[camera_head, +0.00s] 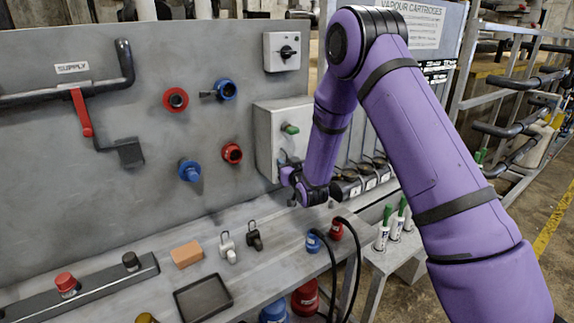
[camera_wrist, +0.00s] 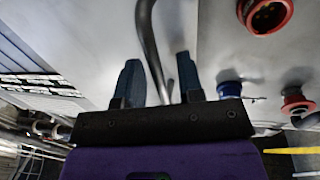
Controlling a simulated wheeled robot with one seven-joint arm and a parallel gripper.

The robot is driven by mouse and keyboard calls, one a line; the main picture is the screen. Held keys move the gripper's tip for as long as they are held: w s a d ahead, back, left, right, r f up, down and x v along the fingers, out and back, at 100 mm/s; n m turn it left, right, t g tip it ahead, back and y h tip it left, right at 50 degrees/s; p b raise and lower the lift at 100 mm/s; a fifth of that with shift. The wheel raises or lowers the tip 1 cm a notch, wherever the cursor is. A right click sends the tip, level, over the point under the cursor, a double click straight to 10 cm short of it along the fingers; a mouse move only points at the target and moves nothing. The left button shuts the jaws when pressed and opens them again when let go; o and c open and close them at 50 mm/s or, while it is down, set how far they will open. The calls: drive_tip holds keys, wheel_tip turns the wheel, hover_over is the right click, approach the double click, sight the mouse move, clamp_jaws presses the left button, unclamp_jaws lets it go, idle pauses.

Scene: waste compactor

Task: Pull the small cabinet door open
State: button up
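The small grey cabinet (camera_head: 270,138) is a box mounted on the right end of the grey wall panel, with a green knob (camera_head: 290,128) on it. Its door looks closed, but my arm covers part of its front. In the wrist view my gripper (camera_wrist: 158,82) shows two blue fingers spread apart. A dark curved bar (camera_wrist: 150,40), perhaps the door handle, runs down between them, with gaps at its sides. I cannot tell whether a finger touches it.
Red and blue sockets (camera_head: 232,153) stick out of the panel left of the cabinet. The bench below holds two small padlock-like pieces (camera_head: 228,247), an orange block (camera_head: 187,254) and a black tray (camera_head: 203,298). Green-topped tubes (camera_head: 383,232) stand at the right.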

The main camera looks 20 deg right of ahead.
clamp_jaws()
